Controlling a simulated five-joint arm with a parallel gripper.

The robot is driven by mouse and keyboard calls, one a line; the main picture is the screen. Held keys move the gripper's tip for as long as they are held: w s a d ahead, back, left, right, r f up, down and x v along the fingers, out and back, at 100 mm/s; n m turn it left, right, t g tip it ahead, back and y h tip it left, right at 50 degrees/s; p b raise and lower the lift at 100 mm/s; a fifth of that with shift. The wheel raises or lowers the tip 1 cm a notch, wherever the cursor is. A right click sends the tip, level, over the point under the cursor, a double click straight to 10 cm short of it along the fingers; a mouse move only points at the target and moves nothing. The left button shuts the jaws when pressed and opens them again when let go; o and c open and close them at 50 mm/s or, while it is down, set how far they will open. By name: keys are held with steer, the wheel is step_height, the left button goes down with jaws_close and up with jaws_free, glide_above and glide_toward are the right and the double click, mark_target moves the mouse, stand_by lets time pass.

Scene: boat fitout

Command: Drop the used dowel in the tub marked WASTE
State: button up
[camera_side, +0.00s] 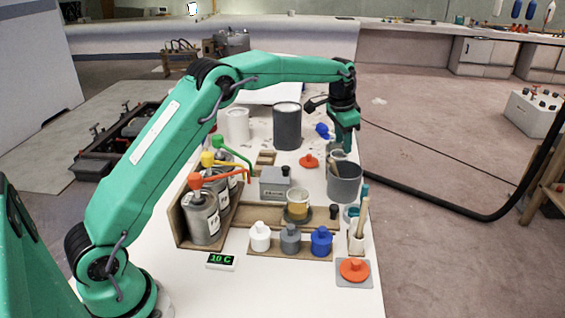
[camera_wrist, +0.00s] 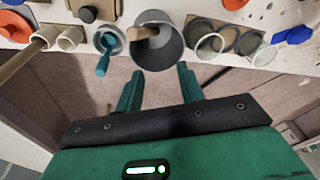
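My gripper (camera_side: 345,148) hangs over the grey cup (camera_side: 343,186) at the bench's right edge. In the wrist view its two green fingers (camera_wrist: 160,86) stand apart with nothing between them. A tan wooden dowel (camera_wrist: 143,33) leans inside the grey cup (camera_wrist: 158,55); its top also shows in the side view (camera_side: 333,167). Another pale wooden stick (camera_side: 362,216) stands in a white holder (camera_side: 356,239) nearer the front. A dark grey tub (camera_side: 287,128) and a white tub (camera_side: 237,126) stand farther back. I can read no WASTE marking on any of them.
Tins with red, yellow and green spouts (camera_side: 203,215) stand in a wooden rack at left. Several small capped bottles (camera_side: 290,238) line the front. A grey box (camera_side: 275,183) and an orange lid (camera_side: 309,161) lie between. Floor lies beyond the right edge.

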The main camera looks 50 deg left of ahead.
step_height(320, 180, up, 8)
steer(key=s, duration=0.1)
steer(key=shift+s+f, duration=0.15)
steer(key=shift+s, duration=0.1)
stand_by(0.4)
stand_by(0.7)
steer(key=s+d+r+n+t, duration=0.1)
steer(key=s+r, duration=0.3)
steer(key=s, duration=0.6)
steer(key=s+d+r+n+t, duration=0.1)
steer(key=s+r, duration=0.3)
steer(key=s, duration=0.6)
steer(key=s+f+n, duration=0.1)
steer(key=s+f, duration=0.3)
steer(key=s, duration=0.5)
steer(key=s+d+f+n+t, duration=0.1)
steer(key=s+f, duration=0.3)
steer(key=s, duration=0.6)
steer(key=shift+s, duration=0.25)
